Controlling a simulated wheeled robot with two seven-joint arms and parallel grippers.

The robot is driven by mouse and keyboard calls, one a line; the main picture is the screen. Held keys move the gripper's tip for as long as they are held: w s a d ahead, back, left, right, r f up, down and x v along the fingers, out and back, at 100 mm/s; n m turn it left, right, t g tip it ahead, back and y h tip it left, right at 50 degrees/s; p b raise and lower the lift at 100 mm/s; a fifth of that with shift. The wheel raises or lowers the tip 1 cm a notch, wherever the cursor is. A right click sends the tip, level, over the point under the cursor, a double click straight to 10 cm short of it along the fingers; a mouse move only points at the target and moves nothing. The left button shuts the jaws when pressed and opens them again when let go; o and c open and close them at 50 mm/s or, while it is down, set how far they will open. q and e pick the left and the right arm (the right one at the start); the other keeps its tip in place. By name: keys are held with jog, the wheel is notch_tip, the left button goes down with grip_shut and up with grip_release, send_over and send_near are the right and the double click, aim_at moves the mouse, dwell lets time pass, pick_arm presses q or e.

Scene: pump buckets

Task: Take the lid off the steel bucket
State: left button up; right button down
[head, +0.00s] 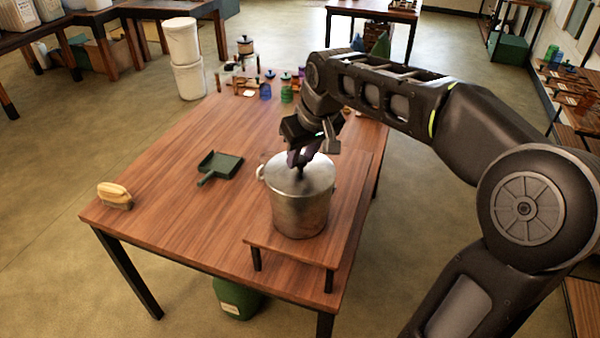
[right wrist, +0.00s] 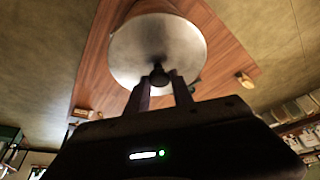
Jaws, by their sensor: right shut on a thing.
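The steel bucket (head: 300,208) stands upright on a low wooden riser (head: 258,237) at the right side of the table. Its flat metal lid (head: 317,180) lies over the top; I cannot tell whether it is seated or slightly raised. My right gripper (head: 302,160) comes down from above onto the lid's dark knob. In the right wrist view the knob (right wrist: 159,76) sits between the two fingertips of the right gripper (right wrist: 160,85), which are shut on it. The lid (right wrist: 150,38) fills the view beyond them and hides most of the bucket. My left gripper is not in view.
A dark green dustpan (head: 221,165) and a wood-backed brush (head: 115,195) lie on the table (head: 185,215) to the left. Jars and small items crowd the far end. The table between dustpan and brush is bare. White buckets (head: 187,60) stand behind the table.

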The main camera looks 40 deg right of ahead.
dwell(0.7)
notch_tip(320, 180, up, 10)
jog(key=shift+b, duration=0.4)
jog(key=shift+r, duration=0.15)
dwell(0.5)
notch_tip(320, 180, up, 5)
jog(key=p, duration=0.5)
send_over(301, 160)
jog(key=shift+r, duration=0.1)
dwell(0.4)
dwell(0.3)
